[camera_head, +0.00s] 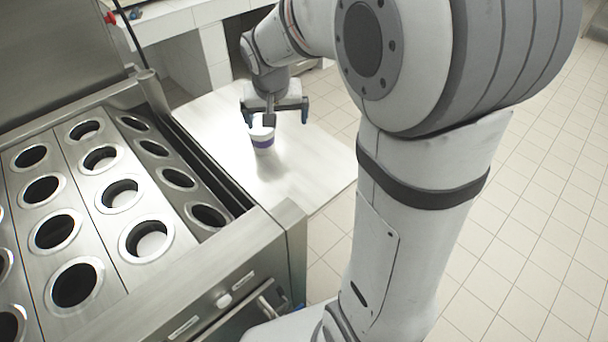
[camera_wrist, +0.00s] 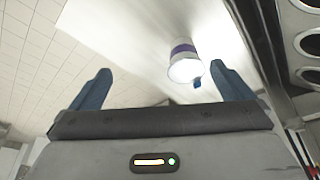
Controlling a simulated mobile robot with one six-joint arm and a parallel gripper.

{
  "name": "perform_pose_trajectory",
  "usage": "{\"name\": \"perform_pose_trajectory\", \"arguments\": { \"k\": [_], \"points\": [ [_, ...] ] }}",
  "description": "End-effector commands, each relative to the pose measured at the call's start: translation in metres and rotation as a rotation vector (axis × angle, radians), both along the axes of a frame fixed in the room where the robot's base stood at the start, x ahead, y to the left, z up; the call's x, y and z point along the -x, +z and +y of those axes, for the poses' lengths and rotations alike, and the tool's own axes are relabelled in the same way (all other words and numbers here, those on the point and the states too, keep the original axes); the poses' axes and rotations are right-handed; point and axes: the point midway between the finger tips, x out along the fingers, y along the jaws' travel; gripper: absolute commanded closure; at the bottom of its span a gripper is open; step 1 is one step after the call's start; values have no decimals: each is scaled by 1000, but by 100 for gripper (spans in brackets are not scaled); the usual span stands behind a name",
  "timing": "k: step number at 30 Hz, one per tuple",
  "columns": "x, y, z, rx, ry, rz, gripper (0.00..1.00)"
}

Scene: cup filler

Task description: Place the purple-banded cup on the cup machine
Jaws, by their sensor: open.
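The white cup with a purple band (camera_head: 262,141) stands upright on a pale tabletop beside the cup machine. In the wrist view the cup (camera_wrist: 184,60) shows between the blue fingers, nearer the right one, beyond their tips. My gripper (camera_head: 276,116) is open and empty, pointing down just above the cup, and partly covers its top in the head view. The open fingers also show in the wrist view (camera_wrist: 160,78). The cup machine (camera_head: 172,213) is a metal counter at the left with rows of round, rimmed holes.
The pale tabletop (camera_head: 310,165) is otherwise clear around the cup. A raised metal edge and dark slot (camera_head: 205,155) run between it and the holes. A white tiled counter (camera_head: 185,22) stands behind. Tiled floor (camera_head: 530,220) is open at the right.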

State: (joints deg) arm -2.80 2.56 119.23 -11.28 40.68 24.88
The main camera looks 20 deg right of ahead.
Motion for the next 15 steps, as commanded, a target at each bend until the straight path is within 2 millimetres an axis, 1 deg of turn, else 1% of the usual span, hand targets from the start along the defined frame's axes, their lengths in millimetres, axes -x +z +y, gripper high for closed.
{"name": "perform_pose_trajectory", "arguments": {
  "k": [1,2,3,5,6,9,12,15],
  "points": [
    [25,8,-3,-1,21,7,0],
    [39,10,-4,-2,36,17,0],
    [58,13,-5,-3,58,28,0],
    [86,15,-6,-7,90,44,0],
    [105,16,-6,-12,112,55,0],
    [146,14,-6,-20,164,77,0],
    [178,10,-5,-29,209,94,0],
    [199,6,-1,-37,241,105,0]
  ]
}}
